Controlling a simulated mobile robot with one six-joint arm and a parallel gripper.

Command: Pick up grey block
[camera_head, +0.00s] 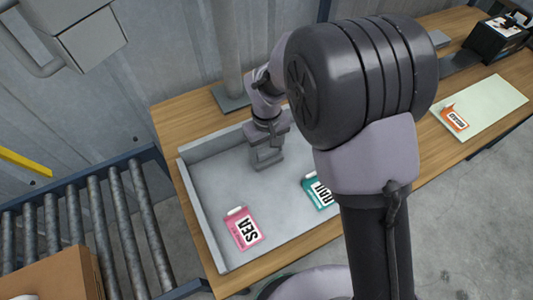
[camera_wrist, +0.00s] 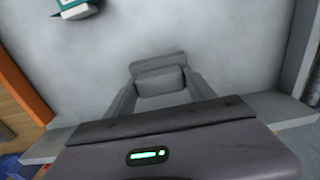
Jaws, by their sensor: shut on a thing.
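My gripper (camera_head: 267,158) reaches down into the grey tray (camera_head: 205,225), near its back wall. In the wrist view its two grey fingers close on a small grey block (camera_wrist: 160,80) from both sides. The block is close in colour to the fingers and the tray floor, and I cannot tell whether it touches the floor. In the head view I cannot make the block out clearly from the fingers.
An orange item (camera_head: 455,118) lies on a pale green mat (camera_head: 490,105) at right. A roller conveyor (camera_head: 125,225) with a cardboard box (camera_head: 55,278) is at left.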

